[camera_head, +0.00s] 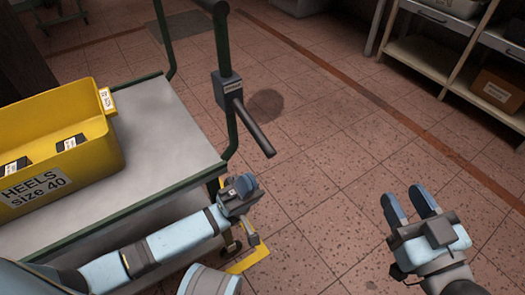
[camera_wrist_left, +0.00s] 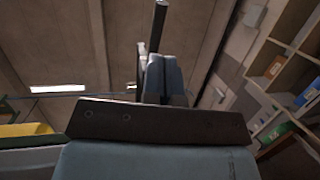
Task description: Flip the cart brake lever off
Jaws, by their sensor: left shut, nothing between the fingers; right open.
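The cart's brake lever (camera_head: 252,128) is a dark bar that sticks out from a grey box (camera_head: 228,88) on the green post. It slopes down to the right, over the floor side of the cart (camera_head: 160,124). My left gripper (camera_head: 243,184) is shut and empty, below the lever and apart from it in the head view. In the left wrist view its closed blue fingers (camera_wrist_left: 165,76) point up, and a dark bar (camera_wrist_left: 158,25), probably the lever, shows just beyond their tips. My right gripper (camera_head: 408,204) is open and empty over the floor at the right.
A yellow bin (camera_head: 105,140) labelled "HEELS size 40" stands on the cart top. The cart's green rail (camera_head: 140,205) runs beside my left forearm. Shelves with boxes (camera_head: 497,89) stand at the back right. The tiled floor between is clear.

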